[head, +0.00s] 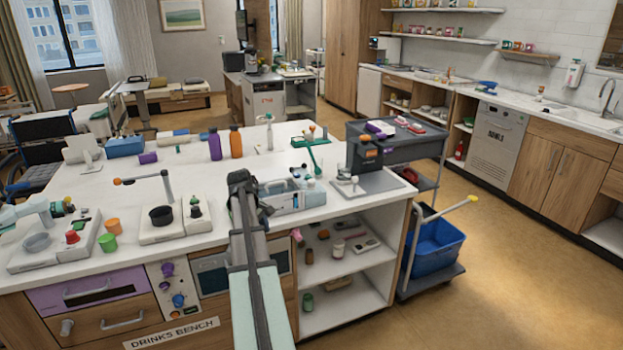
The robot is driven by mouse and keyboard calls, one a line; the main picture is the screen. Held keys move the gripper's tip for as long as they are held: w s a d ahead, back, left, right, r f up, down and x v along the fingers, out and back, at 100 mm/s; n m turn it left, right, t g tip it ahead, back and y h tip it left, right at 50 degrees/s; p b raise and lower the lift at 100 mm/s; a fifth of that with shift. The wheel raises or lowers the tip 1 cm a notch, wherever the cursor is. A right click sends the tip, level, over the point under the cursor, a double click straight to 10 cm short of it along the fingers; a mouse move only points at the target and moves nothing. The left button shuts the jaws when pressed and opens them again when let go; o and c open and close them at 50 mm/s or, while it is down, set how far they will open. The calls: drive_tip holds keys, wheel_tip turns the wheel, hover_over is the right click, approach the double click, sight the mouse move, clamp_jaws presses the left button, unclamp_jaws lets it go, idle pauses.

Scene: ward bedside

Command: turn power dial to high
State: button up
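A control panel on the bench front carries a purple dial (167,269) above a blue dial (178,300), with smaller controls between and below. The panel's markings are too small to read, so I cannot tell which dial is the power dial or where its pointer stands. My arm rises from the bottom centre and reaches over the bench top, to the right of the panel. The dark far end of my arm (240,182) is above the bench, apart from both dials. I cannot make out its fingers or anything held.
An oven-like front (213,274) lies just right of the panel, and a purple drawer (95,291) lies left. Above stand a white unit with a black knob (162,215) and green and orange cups (107,243). A grey caddy (290,199) stands right of my arm.

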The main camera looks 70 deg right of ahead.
drive_tip(key=t+y, duration=0.2)
approach(311, 181)
wheel_tip(311, 181, down, 8)
drive_tip(key=shift+f, duration=0.2)
drive_tip(key=c, duration=1)
